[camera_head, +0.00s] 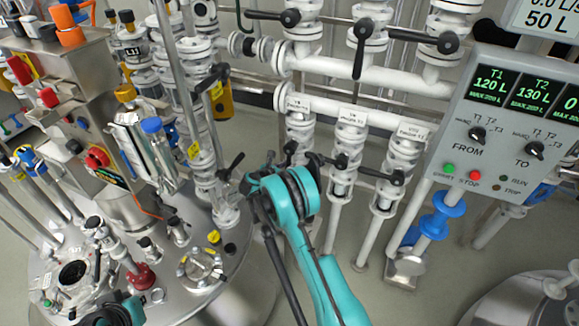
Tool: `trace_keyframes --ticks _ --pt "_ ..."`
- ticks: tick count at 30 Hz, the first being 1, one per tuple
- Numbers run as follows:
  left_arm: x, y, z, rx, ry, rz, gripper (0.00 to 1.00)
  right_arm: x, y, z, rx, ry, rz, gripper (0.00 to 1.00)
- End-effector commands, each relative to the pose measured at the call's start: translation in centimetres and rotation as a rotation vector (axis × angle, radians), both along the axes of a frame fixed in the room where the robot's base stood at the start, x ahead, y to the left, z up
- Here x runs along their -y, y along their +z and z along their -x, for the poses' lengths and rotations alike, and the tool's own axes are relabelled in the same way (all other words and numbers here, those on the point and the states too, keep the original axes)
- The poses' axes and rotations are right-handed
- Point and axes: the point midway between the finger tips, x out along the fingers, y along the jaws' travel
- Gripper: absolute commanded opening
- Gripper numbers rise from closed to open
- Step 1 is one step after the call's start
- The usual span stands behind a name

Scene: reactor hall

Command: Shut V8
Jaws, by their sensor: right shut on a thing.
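The valve under the middle label, which appears to read V8 (351,117), is a white flanged fitting on a vertical pipe (347,148). Its black lever (338,161) points left and slightly up, across the pipe, to my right gripper. My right gripper (312,160) is shut at the lever's left end; the teal wrist hides the fingers in part. My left gripper (120,312) shows only as a dark and teal piece at the bottom left edge; its fingers cannot be made out.
Similar valves stand beside it, with black levers at left (290,147) and right (396,178). A control panel (500,120) with tank readouts is at the right. A steel reactor lid (225,262) crowded with fittings lies left. Upper pipes (370,76) carry more levers.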

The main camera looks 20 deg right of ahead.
Motion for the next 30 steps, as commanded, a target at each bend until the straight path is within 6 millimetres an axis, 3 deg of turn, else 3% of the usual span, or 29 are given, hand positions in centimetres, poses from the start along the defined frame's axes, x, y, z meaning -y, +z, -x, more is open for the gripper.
trace_keyframes --ticks 14,30 --pt "0.0 0.0 0.0 0.0 0.0 0.0 0.0 -2.4 1.0 -2.7 0.304 0.006 -0.27 0.0" --pt "0.0 0.0 0.0 0.0 0.0 0.0 0.0 -4.6 4.1 -5.1 0.685 0.007 -0.61 0.0"
